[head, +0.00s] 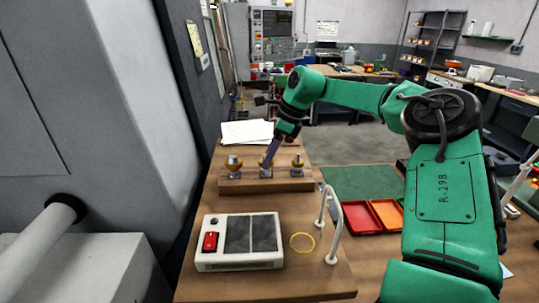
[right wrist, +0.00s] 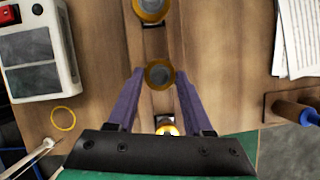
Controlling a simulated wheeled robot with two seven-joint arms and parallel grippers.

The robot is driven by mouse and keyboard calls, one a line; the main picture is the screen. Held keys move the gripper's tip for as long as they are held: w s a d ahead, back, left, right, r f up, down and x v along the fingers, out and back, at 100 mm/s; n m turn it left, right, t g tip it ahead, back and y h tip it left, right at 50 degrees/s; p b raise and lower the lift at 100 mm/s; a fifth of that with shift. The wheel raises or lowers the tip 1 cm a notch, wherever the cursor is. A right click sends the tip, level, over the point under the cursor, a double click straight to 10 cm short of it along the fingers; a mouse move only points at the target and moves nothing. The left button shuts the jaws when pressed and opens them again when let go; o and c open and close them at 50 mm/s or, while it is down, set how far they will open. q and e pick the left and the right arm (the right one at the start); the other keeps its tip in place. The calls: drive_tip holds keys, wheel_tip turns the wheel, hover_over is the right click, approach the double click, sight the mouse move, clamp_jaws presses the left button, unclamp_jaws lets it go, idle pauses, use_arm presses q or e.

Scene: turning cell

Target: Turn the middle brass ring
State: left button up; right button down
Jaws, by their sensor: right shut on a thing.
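Three brass rings stand in a row on a wooden block (head: 250,186): the left ring (head: 234,161), the middle brass ring (head: 265,171) and the right ring (head: 298,162). My right gripper (head: 268,163) reaches down from above, its purple fingers at the middle ring. In the right wrist view the middle ring (right wrist: 159,75) sits between the tips of my right gripper (right wrist: 160,78), which is shut on it. The gripper partly covers this ring in the head view. My left gripper is not in view.
A white device (head: 239,257) with a red switch stands at the front of the bench, with a yellow loop (head: 302,243) and a white bent-tube handle (head: 333,225) beside it. White papers (head: 247,132) lie behind the block.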

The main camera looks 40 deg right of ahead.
drive_tip(key=shift+s+f+m+t+h+b, duration=0.1)
drive_tip(key=shift+f+m+t+h+b, duration=0.1)
drive_tip(key=shift+m+b, duration=0.4)
drive_tip(key=shift+f+m+t+h+b, duration=0.1)
drive_tip(key=shift+m+h+b, duration=0.1)
drive_tip(key=shift+m+b, duration=0.35)
drive_tip(key=shift+a+m+h+b, duration=0.15)
drive_tip(key=shift+m+h+b, duration=0.15)
drive_tip(key=shift+m+b, duration=0.35)
drive_tip(key=shift+r+m+h+b, duration=0.1)
drive_tip(key=shift+m+h+b, duration=0.3)
drive_tip(key=shift+m+b, duration=0.55)
drive_tip(key=shift+a+r+m+h, duration=0.1)
drive_tip(key=shift+m+h, duration=0.2)
drive_tip(key=shift+m, duration=0.75)
drive_tip(key=shift+b, duration=0.3)
drive_tip(key=shift+r+t, duration=0.1)
drive_tip(key=shift+t, duration=0.2)
drive_tip(key=shift+c, duration=1.5)
unclamp_jaws()
